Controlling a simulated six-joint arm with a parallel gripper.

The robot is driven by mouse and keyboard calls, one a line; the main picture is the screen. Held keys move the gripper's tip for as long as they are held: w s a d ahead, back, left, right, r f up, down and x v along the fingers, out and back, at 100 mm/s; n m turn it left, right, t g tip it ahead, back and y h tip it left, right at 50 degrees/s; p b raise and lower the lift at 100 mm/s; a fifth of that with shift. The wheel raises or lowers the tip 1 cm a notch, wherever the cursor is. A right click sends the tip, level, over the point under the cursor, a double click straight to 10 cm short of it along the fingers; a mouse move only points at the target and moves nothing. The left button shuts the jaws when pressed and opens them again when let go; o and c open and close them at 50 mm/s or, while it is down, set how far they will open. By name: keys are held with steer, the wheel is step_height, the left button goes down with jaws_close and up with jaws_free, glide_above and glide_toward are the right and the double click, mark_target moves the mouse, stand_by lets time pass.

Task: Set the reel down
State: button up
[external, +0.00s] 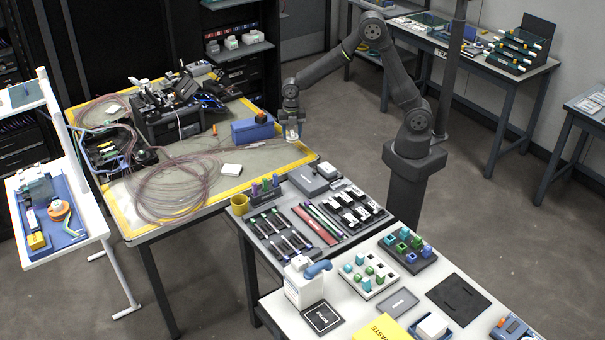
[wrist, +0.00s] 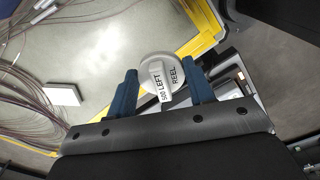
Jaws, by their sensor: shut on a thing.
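My gripper (wrist: 163,90) is shut on a round, pale grey reel (wrist: 158,70) with a raised bar across its face. The lettering on it appears to read "500 LEFT REEL". The two blue fingers stand on either side of the reel in the wrist view. In the external view my gripper (external: 292,130) hangs above the right edge of the yellow-bordered table (external: 312,157). The reel (external: 292,136) shows small there, at the fingertips. Its underside is hidden.
Thin cable lies in wide coils (external: 170,190) on the yellow-bordered table, left of a white box (external: 231,169). A blue block (external: 253,131) stands near my gripper. A grey case (external: 308,180) and tool trays crowd the bench in front. Some tabletop around the white box is clear.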

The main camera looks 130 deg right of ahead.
mark_target(292, 195)
steer(key=w+a+m, duration=0.2)
steer(key=w+a, duration=0.1)
steer(key=a, duration=0.1)
steer(key=w+a+f+m, duration=0.1)
steer(key=w+a+m, duration=0.1)
steer(key=a, duration=0.3)
steer(key=w+a+f+m, duration=0.1)
steer(key=w+a, duration=0.4)
steer(key=shift+a+m, duration=0.2)
steer(key=shift+m, duration=0.2)
steer(key=w+a+m, duration=0.1)
steer(key=a+m, duration=0.1)
steer(key=a, duration=0.4)
steer(key=w+a+f+m, duration=0.1)
steer(key=w+a+m, duration=0.1)
steer(key=a, duration=0.4)
steer(key=w+a+f+m, duration=0.1)
steer(key=a+m, duration=0.1)
steer(key=a, duration=0.4)
steer(key=shift+w+a+f+m, duration=0.15)
steer(key=shift+w+a+m, duration=0.1)
steer(key=shift+w+m, duration=0.15)
steer(key=shift+d, duration=0.1)
